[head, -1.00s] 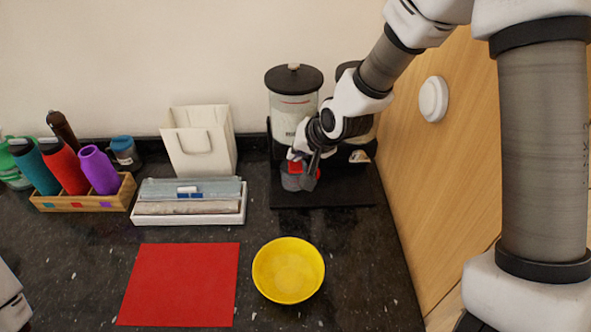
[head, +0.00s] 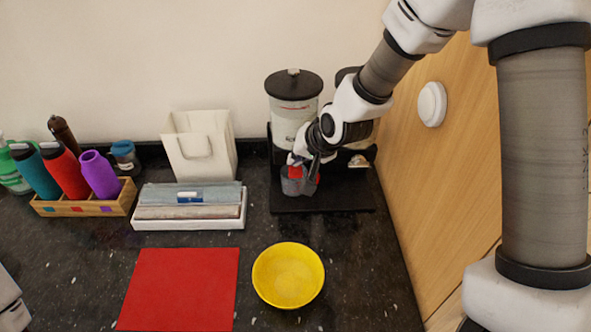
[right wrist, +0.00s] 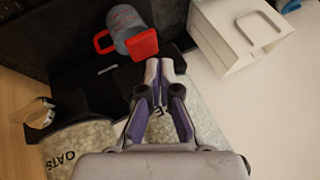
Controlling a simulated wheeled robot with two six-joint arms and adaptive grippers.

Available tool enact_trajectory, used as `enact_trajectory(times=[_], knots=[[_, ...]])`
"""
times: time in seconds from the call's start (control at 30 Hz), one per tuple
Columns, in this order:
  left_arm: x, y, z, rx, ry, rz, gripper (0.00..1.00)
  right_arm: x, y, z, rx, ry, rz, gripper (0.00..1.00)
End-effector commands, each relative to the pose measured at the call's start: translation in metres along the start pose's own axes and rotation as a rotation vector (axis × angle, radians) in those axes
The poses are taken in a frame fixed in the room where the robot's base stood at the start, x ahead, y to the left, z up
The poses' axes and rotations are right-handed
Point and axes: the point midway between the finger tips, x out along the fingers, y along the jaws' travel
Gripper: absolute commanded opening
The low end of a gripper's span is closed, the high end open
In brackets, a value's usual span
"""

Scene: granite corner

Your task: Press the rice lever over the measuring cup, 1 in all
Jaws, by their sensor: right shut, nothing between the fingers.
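The rice dispenser (head: 294,110) is the left of two canisters with dark lids on a black stand. Its lever (head: 295,172) is a red paddle, which also shows in the right wrist view (right wrist: 145,44). The grey measuring cup (head: 291,187) stands below the paddle; its red handle (right wrist: 103,42) shows in the right wrist view. My right gripper (head: 313,172) is shut and empty, with its fingertips close to the paddle. I cannot tell whether they touch it. Only a white piece of my left arm shows at the left edge.
The oats canister (right wrist: 68,150) stands beside the rice one, mostly behind my right arm in the head view. A yellow bowl (head: 288,275), red mat (head: 180,290), white tray (head: 190,223), white bag (head: 185,150) and bottle crate (head: 85,207) share the counter. A wooden wall (head: 440,190) bounds the right.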

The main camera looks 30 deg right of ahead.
Motion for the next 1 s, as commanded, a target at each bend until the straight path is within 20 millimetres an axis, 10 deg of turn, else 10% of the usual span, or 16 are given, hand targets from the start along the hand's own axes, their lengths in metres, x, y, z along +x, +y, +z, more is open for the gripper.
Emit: enact_trajectory(times=[1.0], knots=[[0.0069,-0.0001,0.0,0.0,0.0,0.0,0.33,0.0084,0.0048,0.005,0.0,0.0,0.0,0.0]])
